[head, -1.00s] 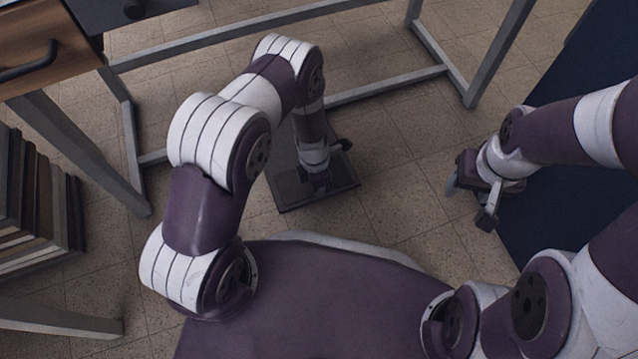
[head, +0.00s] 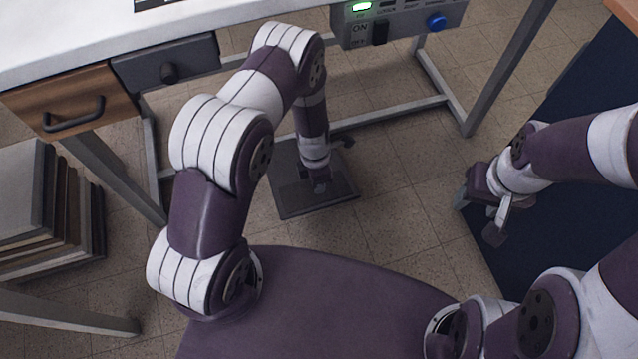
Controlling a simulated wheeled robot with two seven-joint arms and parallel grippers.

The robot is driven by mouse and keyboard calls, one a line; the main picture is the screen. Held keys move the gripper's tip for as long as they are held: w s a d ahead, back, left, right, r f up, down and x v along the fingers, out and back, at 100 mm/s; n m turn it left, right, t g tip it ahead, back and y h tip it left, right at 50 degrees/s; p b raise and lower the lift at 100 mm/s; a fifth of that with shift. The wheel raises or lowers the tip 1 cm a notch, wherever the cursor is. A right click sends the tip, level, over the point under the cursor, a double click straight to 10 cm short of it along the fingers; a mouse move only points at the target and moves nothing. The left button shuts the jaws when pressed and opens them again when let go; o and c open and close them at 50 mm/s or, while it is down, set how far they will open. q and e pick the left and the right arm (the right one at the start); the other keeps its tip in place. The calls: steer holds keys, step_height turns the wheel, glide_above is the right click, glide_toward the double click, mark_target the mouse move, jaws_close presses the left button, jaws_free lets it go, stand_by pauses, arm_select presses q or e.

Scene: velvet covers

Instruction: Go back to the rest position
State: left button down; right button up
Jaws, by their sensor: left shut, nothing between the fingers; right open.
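My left arm, purple and white, reaches forward in the head view and hangs down at its end. My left gripper (head: 328,178) is low over a dark plate on the floor and is small and partly hidden by its own wrist. It is shut with nothing seen in it. Neither gripper touches any object that I can see.
A white-topped table (head: 250,22) stands ahead, with a wooden drawer (head: 45,92), a grey drawer (head: 190,60) and a control box (head: 400,22) with a lit green display. A stack of boards (head: 40,215) is at left. A dark floor plate (head: 290,203) lies below; tiled floor is clear between the grippers.

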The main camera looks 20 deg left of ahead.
stand_by(0.4)
arm_select(q)
steer(key=s+a+r+m+t+p, duration=0.1)
steer(key=s+a+r+m+p, duration=0.15)
steer(key=r+m, duration=0.65)
steer(key=s+a+r+m+y+p, duration=0.1)
steer(key=s+r+m, duration=0.3)
steer(key=r+m, duration=0.6)
steer(key=s+a+r+m+t+p, duration=0.15)
steer(key=s+r+m, duration=0.35)
steer(key=r, duration=0.7)
step_height(320, 180, up, 40)
steer(key=w+m+p, duration=0.1)
steer(key=w+p, duration=0.1)
steer(key=p, duration=3.7)
steer(key=shift+w+a+r, duration=0.15)
steer(key=shift+w+a, duration=0.05)
steer(key=shift+a, duration=0.15)
